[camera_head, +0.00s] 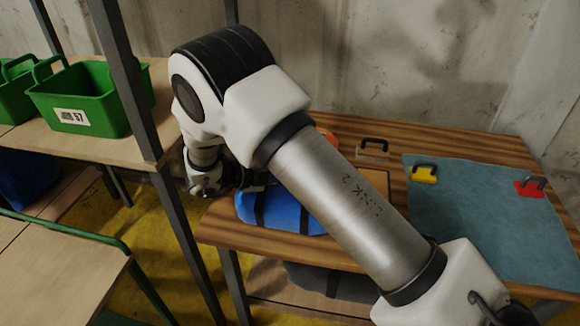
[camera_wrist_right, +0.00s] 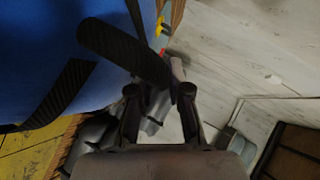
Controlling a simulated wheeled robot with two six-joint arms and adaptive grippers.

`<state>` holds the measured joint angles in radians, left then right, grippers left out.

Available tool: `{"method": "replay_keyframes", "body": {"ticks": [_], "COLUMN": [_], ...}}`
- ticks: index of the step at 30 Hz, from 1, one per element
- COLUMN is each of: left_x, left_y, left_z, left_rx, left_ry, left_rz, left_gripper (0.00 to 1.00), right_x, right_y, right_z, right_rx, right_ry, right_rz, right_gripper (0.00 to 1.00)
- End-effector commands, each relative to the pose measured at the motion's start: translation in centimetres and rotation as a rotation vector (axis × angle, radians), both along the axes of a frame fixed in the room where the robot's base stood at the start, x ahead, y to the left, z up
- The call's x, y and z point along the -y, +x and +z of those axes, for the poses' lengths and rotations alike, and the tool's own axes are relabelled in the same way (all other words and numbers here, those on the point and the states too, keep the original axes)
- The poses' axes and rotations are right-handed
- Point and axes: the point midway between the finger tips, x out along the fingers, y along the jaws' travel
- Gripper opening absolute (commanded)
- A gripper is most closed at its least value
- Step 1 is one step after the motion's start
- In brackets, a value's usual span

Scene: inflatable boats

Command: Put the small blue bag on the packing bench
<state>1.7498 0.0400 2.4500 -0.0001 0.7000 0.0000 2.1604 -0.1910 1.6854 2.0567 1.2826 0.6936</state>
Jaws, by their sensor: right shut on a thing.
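The small blue bag (camera_head: 285,211) with dark straps is over the left end of the wooden packing bench (camera_head: 465,148). My arm hides part of it, and I cannot tell whether its full weight rests on the bench. My right gripper (camera_head: 247,181) is at the bag's left end. In the right wrist view the blue bag (camera_wrist_right: 50,45) fills the upper left. There the right gripper (camera_wrist_right: 158,92) is shut on the bag's black strap (camera_wrist_right: 120,47). My left gripper is not in view.
A teal mat (camera_head: 480,225) with yellow (camera_head: 424,174) and red (camera_head: 529,188) handled pieces covers the bench's right. A brown handled piece (camera_head: 374,146) and an orange thing (camera_head: 327,135) are behind. A grey post (camera_head: 140,100) and green bins (camera_head: 88,95) stand left. A dark bag (camera_head: 325,279) lies below.

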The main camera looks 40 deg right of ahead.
Motion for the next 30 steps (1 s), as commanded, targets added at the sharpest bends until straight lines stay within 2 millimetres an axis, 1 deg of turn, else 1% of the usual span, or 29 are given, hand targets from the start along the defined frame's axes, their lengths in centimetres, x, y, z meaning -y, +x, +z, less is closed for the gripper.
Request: {"method": "replay_keyframes", "body": {"ticks": [2, 5, 6, 7, 8, 16, 18, 20, 23, 26, 30], "left_x": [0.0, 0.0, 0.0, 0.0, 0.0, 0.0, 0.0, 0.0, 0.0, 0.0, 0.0], "left_y": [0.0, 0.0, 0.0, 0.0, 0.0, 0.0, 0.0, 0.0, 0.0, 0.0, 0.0], "left_z": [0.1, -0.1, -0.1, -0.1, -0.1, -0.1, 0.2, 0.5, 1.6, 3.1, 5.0], "left_rx": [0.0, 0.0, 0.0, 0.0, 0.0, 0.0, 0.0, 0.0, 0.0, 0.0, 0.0], "left_ry": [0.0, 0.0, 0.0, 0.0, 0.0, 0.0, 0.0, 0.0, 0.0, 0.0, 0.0], "left_rz": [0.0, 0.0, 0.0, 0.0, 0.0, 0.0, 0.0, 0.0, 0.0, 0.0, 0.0], "left_gripper": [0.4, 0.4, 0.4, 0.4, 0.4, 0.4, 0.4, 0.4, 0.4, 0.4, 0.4], "right_x": [0.0, 0.0, 0.0, 0.0, 0.0, 0.0, 0.0, -0.5, -2.2, -4.6, -8.5], "right_y": [0.1, 0.1, 0.0, 0.0, 0.0, 0.0, 0.0, 0.2, 0.4, 0.8, 1.3], "right_z": [0.2, 0.0, -0.2, -0.2, -0.1, -0.1, 0.3, 0.6, 1.5, 2.7, 4.2], "right_rx": [0.002, 0.002, 0.0, 0.0, 0.0, 0.0, 0.001, 0.001, 0.002, 0.002, 0.002], "right_ry": [-0.003, -0.004, -0.001, -0.001, -0.001, -0.002, -0.002, -0.003, -0.004, -0.005, -0.004], "right_rz": [0.0, 0.001, 0.0, 0.0, 0.0, 0.001, 0.0, 0.003, 0.006, 0.007, 0.006], "right_gripper": [0.0, 0.0, 0.24, 0.35, 0.42, 0.42, 0.42, 0.42, 0.42, 0.42, 0.42]}}
